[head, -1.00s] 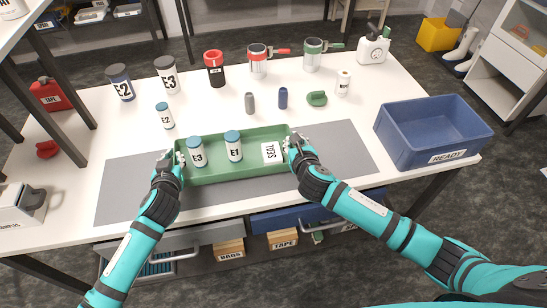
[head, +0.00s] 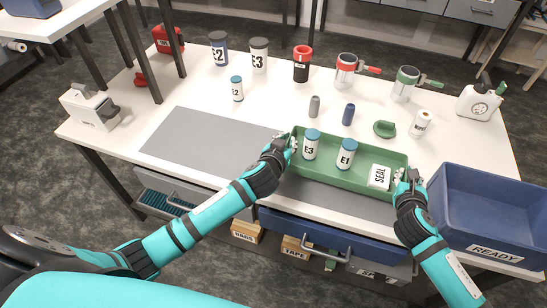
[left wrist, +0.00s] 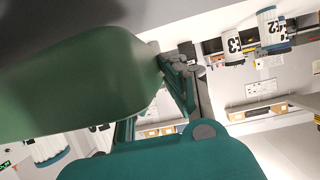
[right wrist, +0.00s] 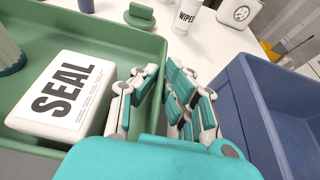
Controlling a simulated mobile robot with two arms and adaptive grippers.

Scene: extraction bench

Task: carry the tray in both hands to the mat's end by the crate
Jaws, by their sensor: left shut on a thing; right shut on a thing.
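The green tray (head: 340,176) is over the right end of the grey mat (head: 200,140), beside the blue READY crate (head: 490,205). It looks level; I cannot tell whether it touches the mat. It holds two teal-capped jars, E3 (head: 311,145) and E1 (head: 346,154), both upright, and a white SEAL box (head: 379,177). My left gripper (head: 291,146) is shut on the tray's left end. My right gripper (head: 403,181) is shut on its right end, close to the crate. The right wrist view shows the tray wall (right wrist: 150,52) running between the right fingers (right wrist: 162,95).
Behind the tray stand a grey cylinder (head: 314,106), a blue cylinder (head: 348,114), a green object (head: 384,129) and a wipes bottle (head: 421,122). Jars and cups line the back. The mat's left part is clear. Drawers (head: 320,235) are under the front edge.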

